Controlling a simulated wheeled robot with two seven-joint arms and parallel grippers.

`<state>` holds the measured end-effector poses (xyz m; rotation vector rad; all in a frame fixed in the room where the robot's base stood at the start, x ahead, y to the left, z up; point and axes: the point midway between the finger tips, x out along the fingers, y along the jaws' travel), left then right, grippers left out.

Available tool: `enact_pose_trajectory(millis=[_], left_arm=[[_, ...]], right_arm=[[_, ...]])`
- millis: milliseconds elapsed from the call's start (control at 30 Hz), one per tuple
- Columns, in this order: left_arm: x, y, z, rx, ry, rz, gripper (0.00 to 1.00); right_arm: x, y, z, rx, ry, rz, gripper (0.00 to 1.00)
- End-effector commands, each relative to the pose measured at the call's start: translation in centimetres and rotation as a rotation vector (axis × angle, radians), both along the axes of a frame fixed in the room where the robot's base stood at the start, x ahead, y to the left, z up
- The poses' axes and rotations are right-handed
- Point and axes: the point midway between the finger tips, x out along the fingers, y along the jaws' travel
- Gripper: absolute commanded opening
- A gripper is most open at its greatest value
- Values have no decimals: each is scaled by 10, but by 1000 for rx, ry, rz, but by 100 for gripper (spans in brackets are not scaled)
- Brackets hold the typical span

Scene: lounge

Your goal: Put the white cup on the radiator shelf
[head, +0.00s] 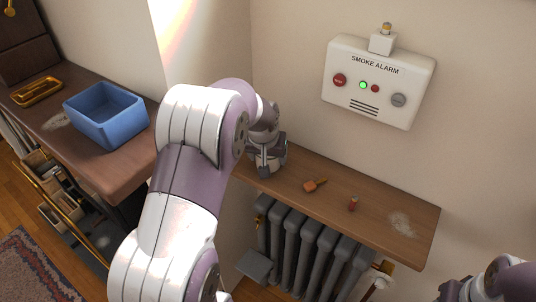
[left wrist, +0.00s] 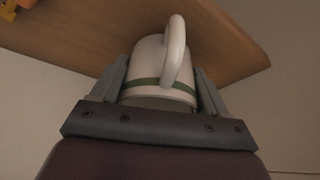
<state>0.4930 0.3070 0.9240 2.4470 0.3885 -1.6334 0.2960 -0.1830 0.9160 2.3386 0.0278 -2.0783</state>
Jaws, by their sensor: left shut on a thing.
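The white cup (left wrist: 147,72), with a green band and a handle facing the camera, sits between the fingers of my left gripper (left wrist: 163,90) in the left wrist view. The fingers are shut on it. In the head view my left gripper (head: 267,160) is at the left end of the wooden radiator shelf (head: 375,205), which also shows behind the cup in the left wrist view (left wrist: 228,55). The cup is mostly hidden by the gripper in the head view. Whether it touches the shelf cannot be told. My right arm shows at the lower right; its fingers are not clear.
An orange-brown object (head: 314,185) and a small red item (head: 353,204) lie on the shelf, with a pale dusty patch (head: 401,223) at its right. A smoke alarm (head: 378,82) hangs above. A blue bin (head: 105,114) and gold tray (head: 37,91) stand on the left table.

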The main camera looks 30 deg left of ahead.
Motion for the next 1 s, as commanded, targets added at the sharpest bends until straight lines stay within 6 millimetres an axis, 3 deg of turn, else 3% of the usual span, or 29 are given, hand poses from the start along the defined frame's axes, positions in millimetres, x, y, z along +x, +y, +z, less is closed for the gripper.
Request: enact_pose_trajectory(millis=[67, 100, 167, 500, 800, 1000], left_arm=[[0, 0, -3, 0, 0, 0, 37], [0, 0, -3, 0, 1, 0, 81], [0, 0, -3, 0, 1, 0, 100], [-1, -1, 7, 1, -2, 0, 100], [-29, -10, 77, 1, -5, -1, 100], [-41, -14, 107, 1, -1, -1, 100]], right_arm=[[0, 0, -2, 0, 0, 0, 43], [0, 0, -2, 0, 0, 0, 43], [0, 0, -1, 0, 0, 0, 43], [0, 0, 1, 0, 0, 0, 43], [0, 0, 4, 0, 0, 0, 43], [0, 0, 6, 0, 0, 0, 43]])
